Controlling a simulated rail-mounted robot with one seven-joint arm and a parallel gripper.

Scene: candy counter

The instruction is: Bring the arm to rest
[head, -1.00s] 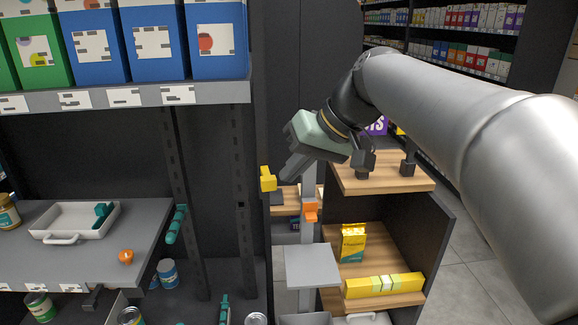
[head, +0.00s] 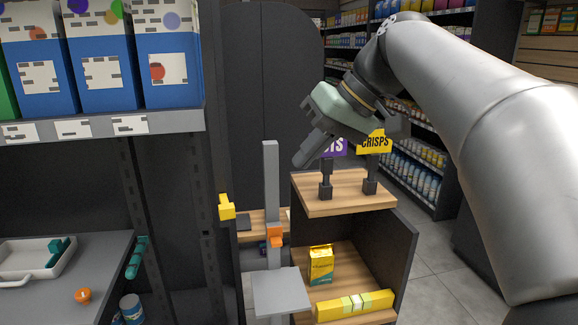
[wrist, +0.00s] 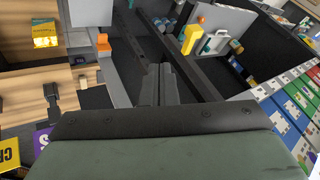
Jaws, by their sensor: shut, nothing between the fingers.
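My gripper (head: 305,158) hangs in the air above and to the left of the small wooden shelf top in the head view, pointing down and left. Its fingers are together with nothing between them. In the wrist view my gripper (wrist: 166,72) shows its two dark fingers side by side, over the dark gap between the shelving and the wooden unit. It touches nothing that I can see.
The wooden unit (head: 345,194) holds a yellow box (head: 320,264) and a long yellow pack (head: 354,305). A grey post with an orange clip (head: 275,237) stands beside it. At left are shelves with blue boxes (head: 101,80) and a tray (head: 12,270). The aisle floor (head: 435,260) is clear.

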